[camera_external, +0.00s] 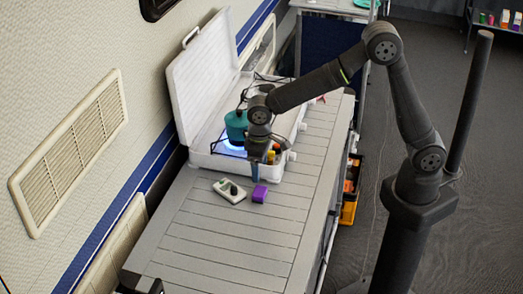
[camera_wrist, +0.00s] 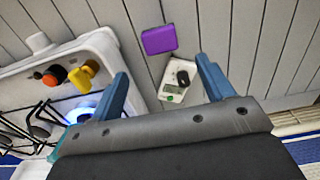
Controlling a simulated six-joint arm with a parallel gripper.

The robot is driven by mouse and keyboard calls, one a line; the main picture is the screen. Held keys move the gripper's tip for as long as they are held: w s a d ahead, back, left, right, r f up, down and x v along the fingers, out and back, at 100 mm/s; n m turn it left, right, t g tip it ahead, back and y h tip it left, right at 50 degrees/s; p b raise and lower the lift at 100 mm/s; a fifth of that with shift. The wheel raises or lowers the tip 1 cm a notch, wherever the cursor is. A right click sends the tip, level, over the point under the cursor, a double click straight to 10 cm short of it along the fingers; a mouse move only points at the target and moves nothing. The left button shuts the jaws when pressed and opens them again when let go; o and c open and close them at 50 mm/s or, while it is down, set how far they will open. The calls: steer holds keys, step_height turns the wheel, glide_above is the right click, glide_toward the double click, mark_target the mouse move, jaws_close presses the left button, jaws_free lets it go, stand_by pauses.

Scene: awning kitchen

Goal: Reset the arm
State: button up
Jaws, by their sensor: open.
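My gripper (camera_external: 262,165) is above the slatted counter near the front of a white camping stove. In the wrist view my gripper (camera_wrist: 162,88) shows two blue fingers spread wide apart, with nothing held between them. The counter below the fingers holds a purple block (camera_external: 260,194) and a white device with a dark knob (camera_external: 230,191). In the wrist view the purple block (camera_wrist: 159,39) lies beyond the fingertips and the white device (camera_wrist: 178,82) shows between the fingers.
The stove (camera_external: 208,160) has a raised lid (camera_external: 203,70) against the wall. A teal kettle (camera_external: 236,126) stands on it above a blue glow. Orange and yellow things (camera_wrist: 84,76) sit at its front edge. The near counter (camera_external: 210,250) is mostly clear. A yellow crate (camera_external: 348,211) stands beside it.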

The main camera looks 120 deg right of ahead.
mark_target(260, 191)
step_height(260, 191, down, 10)
steer(key=shift+f, duration=0.15)
steer(key=shift+r, duration=1.55)
